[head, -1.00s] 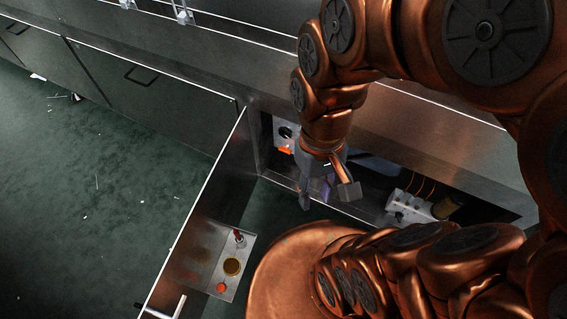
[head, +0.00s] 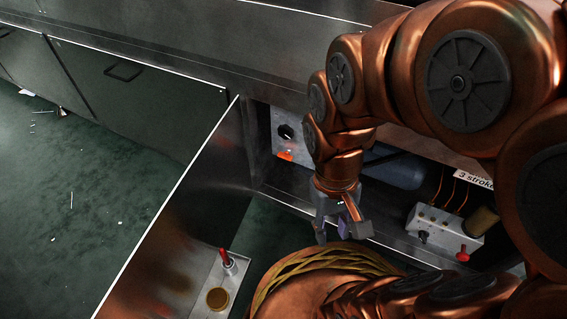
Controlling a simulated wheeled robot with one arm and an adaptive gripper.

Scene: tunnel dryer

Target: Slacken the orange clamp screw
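An orange part (head: 285,155), likely the clamp screw, sits low on a pale metal block (head: 286,128) with a black knob, at the left end of the open bay. It is small, and its exact shape is hard to tell. My gripper (head: 340,232) points down in front of the bay, to the right of and nearer than the orange part. Its fingers are apart and I see nothing between them. It is not touching the orange part.
An open door panel (head: 185,215) stands left of the bay. A tray (head: 232,282) on it holds a red-handled tool (head: 226,258) and a brass-coloured round piece (head: 217,298). Right in the bay are a grey control box (head: 440,225), a red knob (head: 462,256) and a blue-grey cylinder (head: 395,170).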

